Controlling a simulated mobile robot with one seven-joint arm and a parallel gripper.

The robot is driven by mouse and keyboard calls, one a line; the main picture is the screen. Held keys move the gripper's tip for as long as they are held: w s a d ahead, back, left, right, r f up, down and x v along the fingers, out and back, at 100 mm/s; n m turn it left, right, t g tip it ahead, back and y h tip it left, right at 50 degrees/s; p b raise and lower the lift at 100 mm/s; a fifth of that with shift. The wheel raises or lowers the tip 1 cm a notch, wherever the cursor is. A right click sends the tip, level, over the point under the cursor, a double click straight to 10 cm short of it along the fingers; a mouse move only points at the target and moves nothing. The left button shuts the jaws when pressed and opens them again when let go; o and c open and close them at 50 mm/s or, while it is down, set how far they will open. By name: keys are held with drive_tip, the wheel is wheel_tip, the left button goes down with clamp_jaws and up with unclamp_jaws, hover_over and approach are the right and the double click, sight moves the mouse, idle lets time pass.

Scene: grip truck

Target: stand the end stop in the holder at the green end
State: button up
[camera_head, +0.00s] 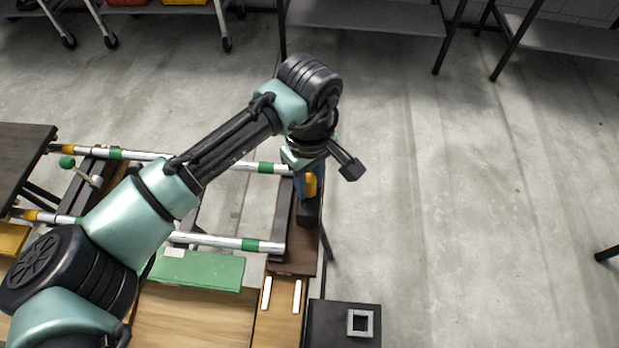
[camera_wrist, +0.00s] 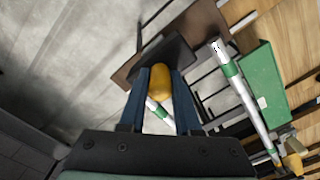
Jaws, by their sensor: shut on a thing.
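My gripper (camera_head: 311,172) is over the right end of the rails, pointing down. Its fingers (camera_wrist: 160,100) are shut on the end stop, which has a rounded yellow grip (camera_head: 311,186) and a dark base (camera_head: 307,214). In the wrist view the yellow grip (camera_wrist: 159,84) is between the blue fingers and the dark base (camera_wrist: 172,52) is beyond them. The base is over or on a brown board (camera_head: 292,264) beside the rail ends; I cannot tell whether it touches. The two silver rails carry green bands (camera_head: 249,244) at this end. I cannot make out the holder under the base.
Orange-yellow bands (camera_head: 30,215) mark the rails' far left end. A green box (camera_head: 199,270) lies on the wooden bench in front. A square grey socket (camera_head: 361,322) sits on a black stand at lower right. The floor to the right is open.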

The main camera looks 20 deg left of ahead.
drive_tip(key=shift+r+p, duration=0.7)
drive_tip(key=shift+r+p, duration=2.45)
drive_tip(key=shift+p, duration=0.3)
wheel_tip(320, 180, up, 8)
drive_tip(key=p, duration=0.8)
drive_tip(key=shift+f, duration=0.25)
